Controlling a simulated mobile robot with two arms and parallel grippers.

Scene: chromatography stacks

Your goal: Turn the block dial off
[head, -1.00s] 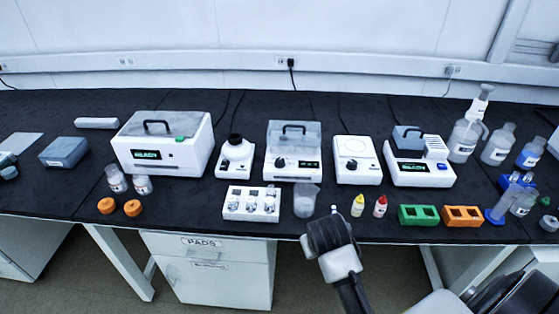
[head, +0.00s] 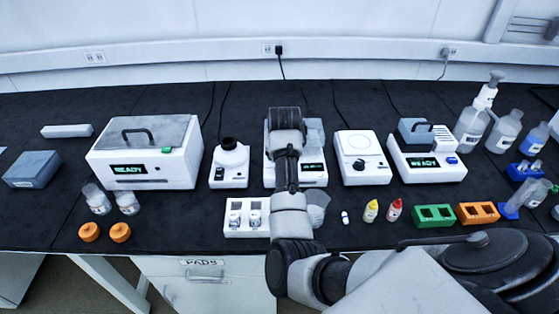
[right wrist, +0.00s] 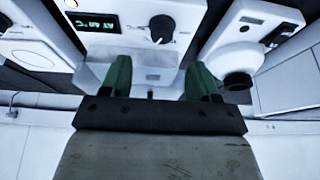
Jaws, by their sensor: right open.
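The block dial (right wrist: 162,28) is a black knob on the front of a white lidded device, beside a lit display (right wrist: 103,22) that reads about "AT 60 °C". In the right wrist view it lies just beyond and between my right gripper's fingertips, with no contact visible. My right gripper (right wrist: 159,66) is open and empty, its two green fingers spread apart. In the head view my right arm covers the dial and part of the white device (head: 313,181); the gripper's fingers cannot be made out there. My left gripper is not in view.
A mixer (head: 230,165) stands left of the device and a round-plate device (head: 362,160) stands right of it. A white vial rack (head: 236,222) and a clear beaker (head: 319,207) sit close in front, under my arm. Dropper bottles (head: 371,210) stand to the right.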

